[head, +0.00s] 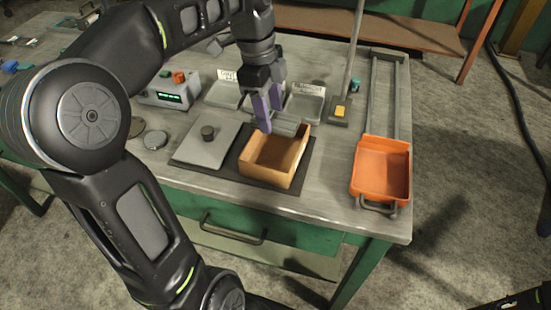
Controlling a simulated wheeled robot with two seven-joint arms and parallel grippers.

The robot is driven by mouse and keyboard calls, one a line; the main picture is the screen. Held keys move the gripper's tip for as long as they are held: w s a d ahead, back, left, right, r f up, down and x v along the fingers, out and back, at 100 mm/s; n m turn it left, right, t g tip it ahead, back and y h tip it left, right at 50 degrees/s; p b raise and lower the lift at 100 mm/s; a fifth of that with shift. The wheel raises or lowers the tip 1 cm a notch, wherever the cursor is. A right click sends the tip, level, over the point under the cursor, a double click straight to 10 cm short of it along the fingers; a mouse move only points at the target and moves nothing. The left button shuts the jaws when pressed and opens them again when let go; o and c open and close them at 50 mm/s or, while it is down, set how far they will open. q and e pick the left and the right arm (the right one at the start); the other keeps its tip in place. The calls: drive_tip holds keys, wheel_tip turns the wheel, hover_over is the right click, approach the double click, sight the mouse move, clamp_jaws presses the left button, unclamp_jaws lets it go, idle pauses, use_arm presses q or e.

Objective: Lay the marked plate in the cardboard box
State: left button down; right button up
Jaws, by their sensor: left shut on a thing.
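My left gripper (264,122) points down with purple fingers and is shut on a small grey plate (288,128). I take this for the marked plate; no mark on it can be made out. It is held over the back part of the open cardboard box (259,174), near its rear wall. Whether it touches the box cannot be told. The box stands on a dark mat (236,175) and the part of its inside that shows looks empty. My right gripper is out of view.
A grey plate with a black knob (210,150) lies left of the box. Two labelled trays (225,95) (306,105) stand behind. An upright post (353,55) rises behind right. An orange tray (381,178) sits on rails at right. A device with a green display (168,97) stands left.

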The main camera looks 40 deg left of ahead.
use_arm(q)
drive_tip(key=shift+w+f, duration=0.1)
hover_over(273, 154)
drive_tip(key=shift+a+f, duration=0.2)
drive_tip(key=shift+f, duration=2.85)
drive_tip(key=shift+f, duration=1.9)
drive_tip(key=shift+f+b, duration=0.15)
drive_tip(key=shift+b, duration=0.2)
drive_tip(key=c, duration=0.6)
unclamp_jaws()
